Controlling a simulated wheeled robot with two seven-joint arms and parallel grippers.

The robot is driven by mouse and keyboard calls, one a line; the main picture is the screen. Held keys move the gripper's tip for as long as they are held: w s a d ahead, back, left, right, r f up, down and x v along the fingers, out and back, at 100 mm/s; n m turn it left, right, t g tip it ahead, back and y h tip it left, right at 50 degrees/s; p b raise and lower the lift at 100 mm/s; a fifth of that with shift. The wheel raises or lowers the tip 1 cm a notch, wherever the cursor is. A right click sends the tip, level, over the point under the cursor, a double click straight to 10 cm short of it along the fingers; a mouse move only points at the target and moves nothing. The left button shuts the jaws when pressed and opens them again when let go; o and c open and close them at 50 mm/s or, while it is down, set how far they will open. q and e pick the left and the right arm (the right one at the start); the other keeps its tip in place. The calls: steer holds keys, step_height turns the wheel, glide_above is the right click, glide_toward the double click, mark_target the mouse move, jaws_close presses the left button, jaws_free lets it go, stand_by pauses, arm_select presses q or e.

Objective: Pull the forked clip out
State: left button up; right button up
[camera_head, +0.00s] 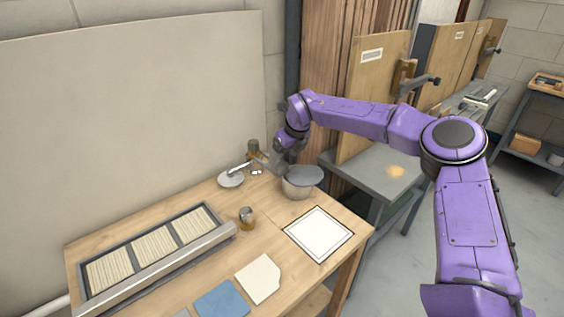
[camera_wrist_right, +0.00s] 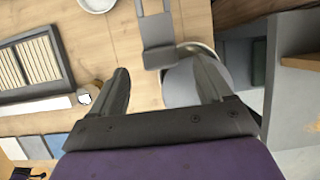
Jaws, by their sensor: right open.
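My right gripper (camera_head: 270,163) is over the far right corner of the workbench, by the wall panel. In the right wrist view it is open (camera_wrist_right: 158,63), with its two fingers spread and nothing held. A flat grey piece with two prongs, which looks like the forked clip (camera_wrist_right: 157,31), lies ahead of the fingers. Its block-shaped end is toward the gap between the fingertips; I cannot tell how far below them it is. In the head view I cannot make out the clip clearly near the gripper. My left gripper is not in view.
A grey pot (camera_head: 301,186) stands close to the right gripper. A white dish (camera_head: 231,179) is to its left. A brass-coloured fitting (camera_head: 247,218), a bordered white sheet (camera_head: 318,234) and a grey tray (camera_head: 165,257) of slats are on the wooden bench (camera_head: 195,292).

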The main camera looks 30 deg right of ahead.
steer(key=v, duration=0.6)
steer(key=shift+r, duration=0.2)
steer(key=shift+s, duration=0.1)
